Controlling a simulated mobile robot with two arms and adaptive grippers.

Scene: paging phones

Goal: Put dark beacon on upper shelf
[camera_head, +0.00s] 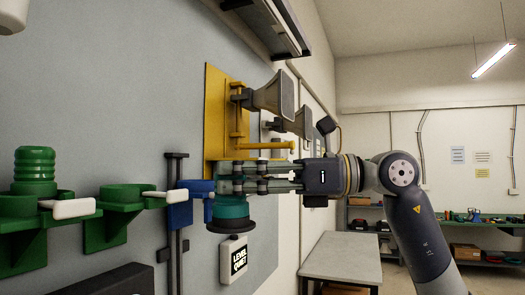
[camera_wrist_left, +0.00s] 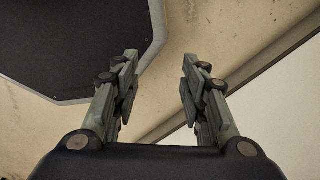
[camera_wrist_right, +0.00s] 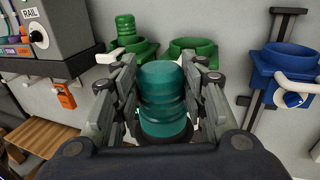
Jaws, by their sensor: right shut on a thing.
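A teal beacon with a black base (camera_head: 230,212) is in my right gripper (camera_head: 238,178), which is shut on it from the right. It is upright, in front of the wall panel. In the right wrist view the beacon (camera_wrist_right: 163,100) stands between the two fingers of the right gripper (camera_wrist_right: 162,85). My left gripper (camera_wrist_left: 160,82) is open and empty in the left wrist view; the head view does not show it. A dark shelf (camera_wrist_right: 72,62) carries a grey box in the right wrist view; I cannot tell whether it is the upper shelf.
Green ring holders (camera_head: 105,220) are on the wall at left, one with a green beacon (camera_head: 34,170). A blue holder (camera_head: 182,205) is close to the held beacon. A yellow panel with grey horns (camera_head: 272,97) is beyond. A grey table (camera_head: 342,258) stands farther back.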

